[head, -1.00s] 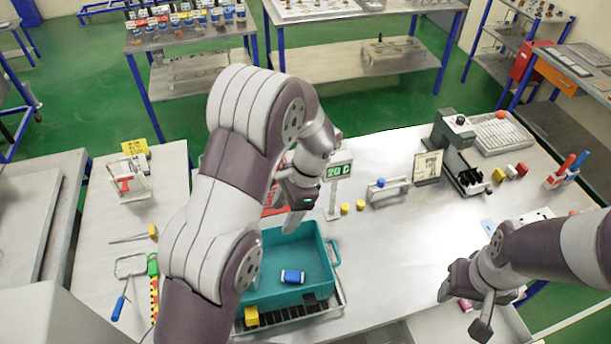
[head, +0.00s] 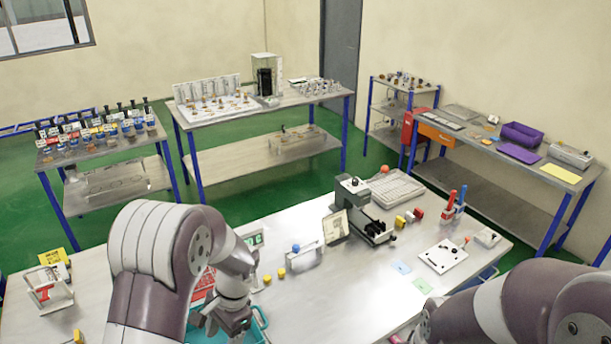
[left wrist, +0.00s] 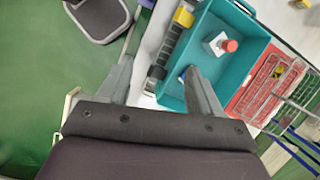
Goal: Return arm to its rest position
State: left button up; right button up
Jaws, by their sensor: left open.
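My left arm comes in at the lower left of the head view, with its gripper (head: 224,326) pointing down over the near edge of the teal bin (head: 262,322). In the left wrist view the left gripper (left wrist: 158,88) has its two fingers spread with nothing between them. One fingertip overlaps the edge of the teal bin (left wrist: 257,42) in that view. A white block with a red button (left wrist: 222,44) lies in the bin, and a small blue thing shows partly behind the finger. My right arm fills the lower right of the head view; its fingers are out of the picture.
A black strip (left wrist: 166,52) with a yellow block (left wrist: 183,17) runs beside the bin. A red tray (left wrist: 262,82) lies on its other side. On the bench stand a black and grey device (head: 366,212) and a white plate (head: 441,256). The bench's middle is mostly clear.

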pick_arm(q)
jog(key=s+a+f+n+t+h+b, duration=0.1)
jog(key=s+f+n+b, duration=0.7)
jog(key=b, duration=1.2)
jog(key=shift+s+f+n+t+h+b, duration=0.35)
jog(key=shift+s+f+t+h, duration=0.75)
jog(key=shift+s+f, duration=1.35)
jog(key=shift+w+f, duration=0.5)
jog(key=shift+w, duration=0.05)
